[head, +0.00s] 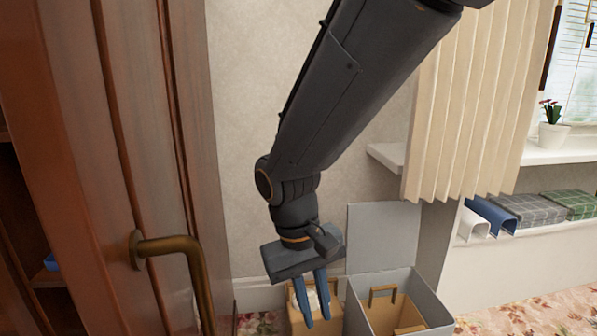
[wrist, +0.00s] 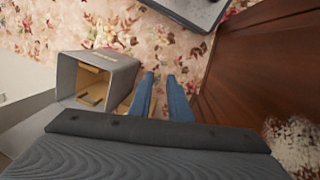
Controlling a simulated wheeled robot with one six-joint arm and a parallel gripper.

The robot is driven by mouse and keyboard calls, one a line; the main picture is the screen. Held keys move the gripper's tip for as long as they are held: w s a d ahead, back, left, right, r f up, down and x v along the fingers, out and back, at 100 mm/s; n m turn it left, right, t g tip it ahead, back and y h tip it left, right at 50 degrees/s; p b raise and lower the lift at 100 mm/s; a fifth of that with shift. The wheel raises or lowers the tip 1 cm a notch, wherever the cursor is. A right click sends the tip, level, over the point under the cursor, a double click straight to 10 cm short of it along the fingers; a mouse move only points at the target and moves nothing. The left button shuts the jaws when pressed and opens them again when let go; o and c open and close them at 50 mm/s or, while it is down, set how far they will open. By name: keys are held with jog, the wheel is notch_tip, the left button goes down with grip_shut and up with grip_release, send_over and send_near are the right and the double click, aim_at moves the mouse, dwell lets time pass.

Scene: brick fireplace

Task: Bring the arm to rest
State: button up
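My gripper (head: 317,320) hangs at the end of my dark arm, pointing down toward the floor. Its two blue fingers are apart, and nothing shows between them. In the wrist view the fingers of my gripper (wrist: 160,77) also stand apart with floral carpet beyond. In the head view the fingers overlap a small tan box (head: 298,321), just left of an open grey box (head: 427,293). I cannot tell whether they touch the tan box.
A brown wooden door (head: 150,120) with a brass handle (head: 170,245) stands close on the left. A shelf (head: 560,229) with folded cloths and a curtain (head: 475,110) are at right. The grey box (wrist: 118,75) has wooden pieces inside. Floral carpet (wrist: 110,25) is open beyond the fingers.

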jog(key=s+a+f+n+y+b, duration=0.1)
jog(key=s+f+n+y+b, duration=0.15)
jog(key=s, duration=0.65)
jog(key=d+r+m+p, duration=0.3)
jog(key=d+r+p, duration=0.5)
jog(key=r+p, duration=0.3)
jog(key=d+r+m+p, duration=0.3)
jog(key=d+r+p, duration=0.6)
jog(key=p, duration=0.6)
jog(key=shift+s+d+r+t+p, duration=0.15)
jog(key=shift+s+r+t+p, duration=0.2)
jog(key=shift+r, duration=0.85)
jog(key=shift+o, duration=0.4)
jog(key=shift+m, duration=0.25)
